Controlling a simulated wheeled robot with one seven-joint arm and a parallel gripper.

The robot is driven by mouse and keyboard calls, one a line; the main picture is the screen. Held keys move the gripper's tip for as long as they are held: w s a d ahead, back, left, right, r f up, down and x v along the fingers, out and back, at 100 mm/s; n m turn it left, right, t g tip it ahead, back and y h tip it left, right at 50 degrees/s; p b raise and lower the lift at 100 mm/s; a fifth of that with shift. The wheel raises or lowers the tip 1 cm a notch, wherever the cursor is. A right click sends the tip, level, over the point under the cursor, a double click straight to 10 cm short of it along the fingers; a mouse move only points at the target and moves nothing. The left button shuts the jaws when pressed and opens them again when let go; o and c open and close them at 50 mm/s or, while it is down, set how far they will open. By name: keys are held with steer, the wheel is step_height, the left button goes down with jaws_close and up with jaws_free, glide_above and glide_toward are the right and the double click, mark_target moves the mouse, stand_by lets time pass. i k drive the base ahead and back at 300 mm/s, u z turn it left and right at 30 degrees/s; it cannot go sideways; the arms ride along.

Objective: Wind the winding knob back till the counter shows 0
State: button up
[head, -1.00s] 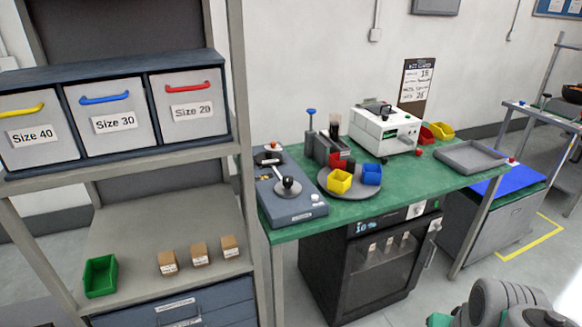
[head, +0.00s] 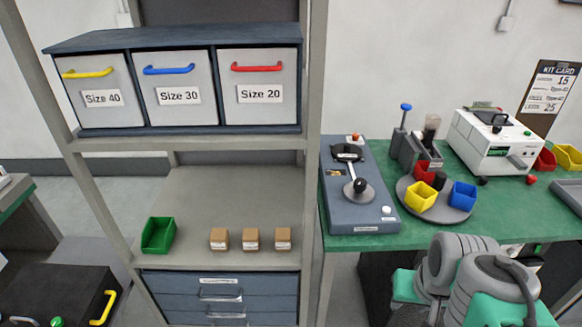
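A long blue-grey bench device (head: 345,215) lies on the left end of the green bench. It carries a round grey disc with a black ball knob (head: 360,186) and a black part behind it. A white box machine (head: 480,135) stands at the back of the bench, with a dark part on top and a small green panel (head: 497,152) on its front. I cannot tell for sure which part is the winding knob, and no counter digits are readable. My arm shows at the lower right, in front of the bench; my gripper is not in view.
A shelf on the left holds bins labelled Size 40, 30 and 20 (head: 178,95), a green bin (head: 158,235) and small brown boxes (head: 251,239). A round tray (head: 453,214) with coloured cups sits right of the blue-grey device. The shelf post (head: 314,140) stands close by the bench's left end.

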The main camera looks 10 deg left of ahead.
mark_target(358, 192)
steer(key=u, duration=0.25)
steer(key=i, duration=0.2)
steer(key=z, duration=0.35)
steer(key=k, duration=1.25)
steer(key=u, duration=0.3)
steer(key=i, duration=0.65)
steer(key=u, duration=0.6)
steer(key=i, duration=0.8)
steer(key=z, duration=0.6)
steer(key=i, duration=0.35)
steer(key=z, duration=0.35)
